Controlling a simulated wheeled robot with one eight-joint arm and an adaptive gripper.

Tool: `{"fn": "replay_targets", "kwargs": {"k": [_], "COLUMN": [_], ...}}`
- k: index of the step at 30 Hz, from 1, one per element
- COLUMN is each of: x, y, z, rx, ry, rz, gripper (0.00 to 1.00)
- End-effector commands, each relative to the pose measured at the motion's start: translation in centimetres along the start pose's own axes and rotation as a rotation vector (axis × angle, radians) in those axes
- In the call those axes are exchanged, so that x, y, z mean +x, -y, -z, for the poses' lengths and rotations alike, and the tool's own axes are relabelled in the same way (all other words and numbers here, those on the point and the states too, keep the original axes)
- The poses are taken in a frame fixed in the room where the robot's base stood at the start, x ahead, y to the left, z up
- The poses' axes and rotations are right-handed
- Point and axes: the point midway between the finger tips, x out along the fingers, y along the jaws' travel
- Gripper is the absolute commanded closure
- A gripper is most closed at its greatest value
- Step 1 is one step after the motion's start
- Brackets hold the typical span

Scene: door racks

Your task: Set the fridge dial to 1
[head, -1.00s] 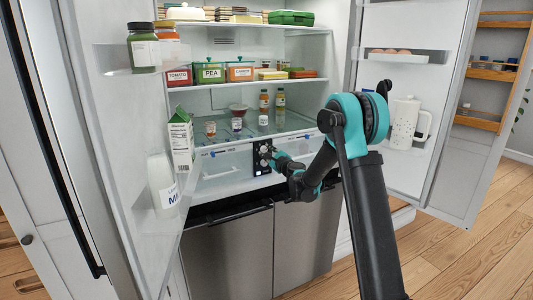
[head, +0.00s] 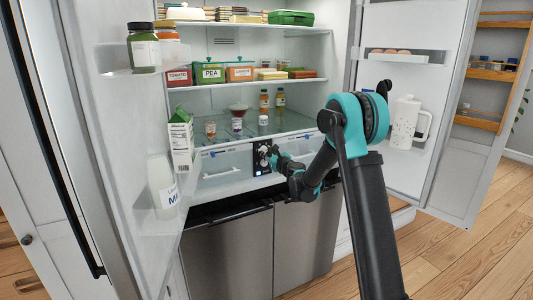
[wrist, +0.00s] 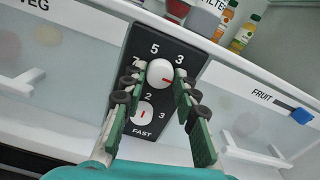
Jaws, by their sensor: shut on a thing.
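The fridge's black control panel (wrist: 165,45) sits between the two drawers and carries two white dials. The upper dial (wrist: 159,73) has 7, 5 and 3 printed around it, and its red mark points right, below the 3. Other numbers on that side are hidden by a finger. The lower dial (wrist: 143,114) shows a 2, a 3 and the word FAST, with its red mark near vertical. My gripper (wrist: 161,78) has its fingers on either side of the upper dial and is shut on it. In the head view, my gripper (head: 273,158) reaches the panel (head: 262,156).
The fridge doors stand open, with a milk bottle (head: 162,184) and carton (head: 181,143) on the left one. A white pitcher (head: 407,122) is on the right door. Small jars (head: 237,124) stand on the shelf above. A blue tab (wrist: 302,115) is on the FRUIT drawer.

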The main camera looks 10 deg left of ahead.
Motion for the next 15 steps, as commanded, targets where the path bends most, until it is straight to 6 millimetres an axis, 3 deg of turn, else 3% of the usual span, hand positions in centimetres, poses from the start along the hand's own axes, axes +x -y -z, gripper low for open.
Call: {"fn": "replay_targets", "kwargs": {"k": [11, 12, 15], "x": [-0.08, -0.08, -0.06], "y": [-0.02, -0.02, -0.02], "z": [0.06, 0.06, 0.05], "rx": [0.002, 0.002, 0.002], "ry": [0.0, 0.0, 0.0], "rz": [0.0, 0.0, 0.0], "gripper": [1.0, 0.67, 0.55]}}
